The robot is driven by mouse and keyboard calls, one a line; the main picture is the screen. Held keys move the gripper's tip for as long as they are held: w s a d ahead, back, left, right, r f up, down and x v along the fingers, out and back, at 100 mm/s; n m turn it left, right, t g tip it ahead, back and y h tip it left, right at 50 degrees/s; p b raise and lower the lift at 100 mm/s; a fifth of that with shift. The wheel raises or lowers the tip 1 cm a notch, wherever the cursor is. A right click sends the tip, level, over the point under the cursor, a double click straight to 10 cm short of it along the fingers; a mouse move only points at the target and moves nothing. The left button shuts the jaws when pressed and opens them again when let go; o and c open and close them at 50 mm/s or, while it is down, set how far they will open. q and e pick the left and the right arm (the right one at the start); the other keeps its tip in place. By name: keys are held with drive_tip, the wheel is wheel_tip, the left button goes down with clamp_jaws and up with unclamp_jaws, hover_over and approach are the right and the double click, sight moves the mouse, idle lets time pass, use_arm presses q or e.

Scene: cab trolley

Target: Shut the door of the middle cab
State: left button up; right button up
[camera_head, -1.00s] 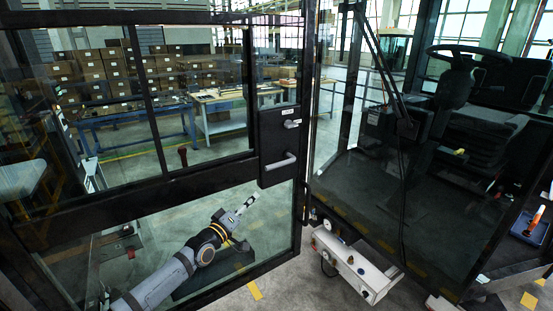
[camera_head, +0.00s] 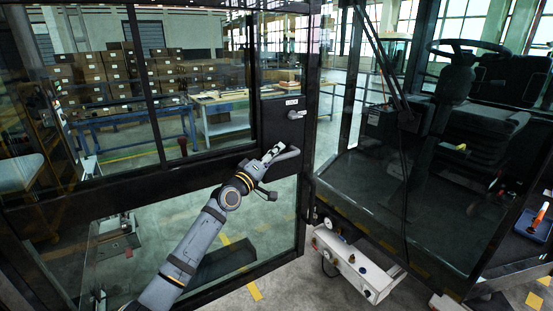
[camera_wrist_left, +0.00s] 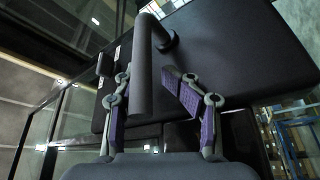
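The middle cab's door (camera_head: 60,200) is a dark-framed glass panel that stands open to the left of the cab's opening. Its lock box (camera_head: 280,112) carries a bar handle (camera_head: 289,154) near the door's right edge. My left gripper (camera_head: 277,150) is at this handle. In the left wrist view, the handle (camera_wrist_left: 143,75) passes between the fingers of the left gripper (camera_wrist_left: 146,92). The fingers are apart, with a gap showing between the handle and the right finger. My right gripper is not in view.
The cab (camera_head: 370,195) with its seat (camera_head: 480,135) and steering wheel (camera_head: 468,47) is at the right. A white step box (camera_head: 350,265) juts out below its opening. Tables (camera_head: 220,110) and stacked cartons (camera_head: 105,75) stand beyond the glass.

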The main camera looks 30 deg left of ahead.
use_arm(q)
drive_tip(key=shift+w+a, duration=0.15)
drive_tip(key=shift+w, duration=0.45)
drive_tip(key=shift+s, duration=0.1)
clamp_jaws()
